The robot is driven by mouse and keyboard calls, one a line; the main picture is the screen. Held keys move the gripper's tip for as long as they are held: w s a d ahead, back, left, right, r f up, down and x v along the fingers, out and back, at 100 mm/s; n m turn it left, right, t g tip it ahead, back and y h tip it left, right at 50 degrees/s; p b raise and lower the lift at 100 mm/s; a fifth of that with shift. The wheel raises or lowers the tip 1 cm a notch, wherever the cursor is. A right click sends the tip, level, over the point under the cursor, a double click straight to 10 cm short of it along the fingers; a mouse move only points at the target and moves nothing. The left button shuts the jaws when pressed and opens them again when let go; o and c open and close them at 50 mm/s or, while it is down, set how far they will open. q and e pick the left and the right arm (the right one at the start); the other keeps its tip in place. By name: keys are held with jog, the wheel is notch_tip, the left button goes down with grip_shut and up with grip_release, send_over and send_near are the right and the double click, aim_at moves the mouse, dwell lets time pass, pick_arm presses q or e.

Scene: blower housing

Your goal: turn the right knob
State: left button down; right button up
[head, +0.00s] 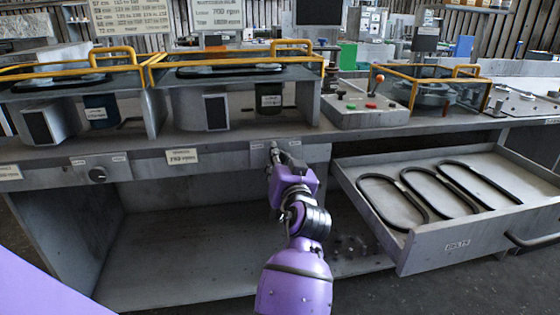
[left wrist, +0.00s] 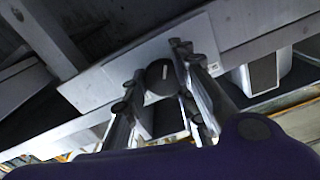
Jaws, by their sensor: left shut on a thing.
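The right knob is a dark round knob (left wrist: 160,77) with a pale mark, on a light grey panel plate (head: 309,153) on the bench front. In the left wrist view it sits between the two fingers of my left gripper (left wrist: 157,65), with one finger on each side. In the head view my left gripper (head: 274,152) reaches the plate and hides the knob. The gripper is shut on the knob. A similar left knob (head: 97,175) is in plain view on another plate. My right gripper is not in view.
An open drawer (head: 432,246) with several black belts (head: 442,191) juts out at the right. The shelf (head: 190,260) under the bench is mostly clear.

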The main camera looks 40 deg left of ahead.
pick_arm(q)
jog(key=c, duration=1.5)
grip_release()
jog(key=shift+w+d+f, duration=0.2)
jog(key=shift+d+f, duration=0.1)
jog(key=shift+f, duration=0.1)
jog(key=shift+c, duration=0.2)
jog(key=shift+r, duration=0.1)
jog(key=shift+s+a+r, duration=0.1)
jog(key=v, duration=1.2)
jog(key=shift+s, duration=0.1)
